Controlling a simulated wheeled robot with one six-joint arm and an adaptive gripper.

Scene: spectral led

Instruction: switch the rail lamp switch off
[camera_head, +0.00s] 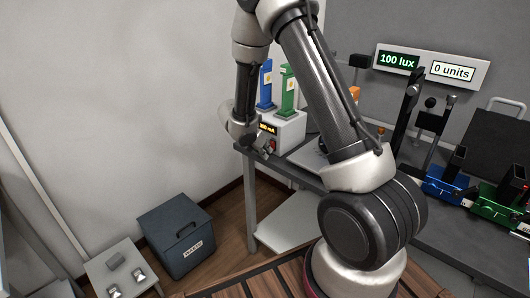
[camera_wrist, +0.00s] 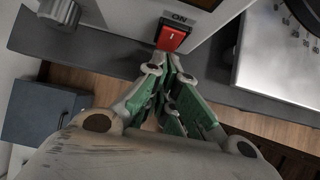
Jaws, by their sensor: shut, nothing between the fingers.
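A red rocker switch (camera_wrist: 173,38) with a white mark sits on the front of a pale box (camera_wrist: 215,12), under the letters ON. No "rail lamp" label is readable. In the head view the box (camera_head: 288,132) stands on the bench corner with a small lit mA display (camera_head: 268,128). My gripper (camera_wrist: 165,66) is shut and empty, its green-sided fingers pointing at the switch's lower edge. I cannot tell whether the tips touch it. In the head view my arm partly hides the box, and the gripper is small beside the box front.
A grey knob (camera_wrist: 60,12) is left of the switch. A flat metal plate (camera_wrist: 280,50) lies to the right on the bench. Blue (camera_head: 266,86) and green (camera_head: 288,90) stands rise from the box. A wall panel (camera_head: 430,66) reads 100 lux and 0 units. A dark bin (camera_head: 176,240) stands below.

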